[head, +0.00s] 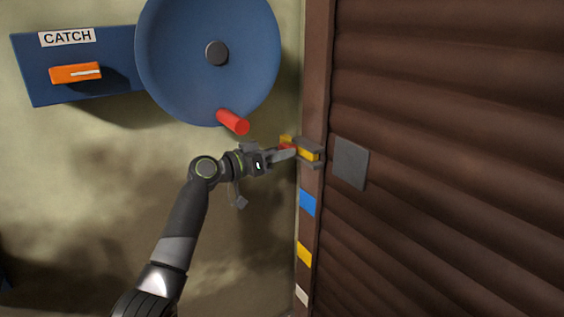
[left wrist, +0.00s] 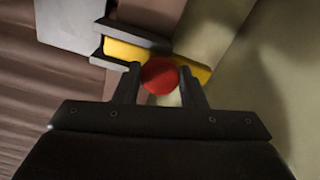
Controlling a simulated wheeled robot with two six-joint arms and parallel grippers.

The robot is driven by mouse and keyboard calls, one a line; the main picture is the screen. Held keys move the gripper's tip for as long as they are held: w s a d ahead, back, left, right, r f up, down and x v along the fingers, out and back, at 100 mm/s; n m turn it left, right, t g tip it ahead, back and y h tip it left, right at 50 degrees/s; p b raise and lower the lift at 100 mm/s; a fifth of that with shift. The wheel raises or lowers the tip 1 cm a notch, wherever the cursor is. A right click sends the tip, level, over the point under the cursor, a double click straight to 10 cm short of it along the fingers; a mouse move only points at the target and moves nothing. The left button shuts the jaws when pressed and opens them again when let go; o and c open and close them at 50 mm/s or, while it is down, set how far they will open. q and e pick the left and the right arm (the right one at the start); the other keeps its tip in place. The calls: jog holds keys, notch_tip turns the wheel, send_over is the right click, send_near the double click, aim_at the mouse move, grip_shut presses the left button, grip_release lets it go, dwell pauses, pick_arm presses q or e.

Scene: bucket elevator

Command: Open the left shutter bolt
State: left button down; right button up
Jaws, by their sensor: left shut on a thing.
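The left shutter bolt is a yellow bar (head: 309,154) in grey guides on the brown frame at the shutter's left edge. In the left wrist view the bolt (left wrist: 126,52) runs from the grey guide out to the right, behind a round red knob (left wrist: 160,76). My left gripper (head: 288,149) is shut on this knob, with one finger on each side of it (left wrist: 161,84). A grey plate (head: 350,163) is on the shutter, right of the guides. I cannot tell whether the bolt's end reaches it. My right gripper is not in view.
The brown slatted shutter (head: 450,170) fills the right side. A blue wheel (head: 180,60) with a red handle (head: 232,122) is above my left arm. A blue CATCH panel (head: 30,75) with an orange lever (head: 62,75) is at upper left. Coloured patches mark the frame below.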

pick_arm(q)
jog(key=c, duration=0.9)
grip_release()
jog(key=shift+a, duration=0.15)
jog(key=v, duration=1.7)
jog(key=shift+p, duration=0.3)
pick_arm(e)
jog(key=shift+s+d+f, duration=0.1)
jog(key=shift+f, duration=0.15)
pick_arm(q)
jog(key=shift+s, duration=0.1)
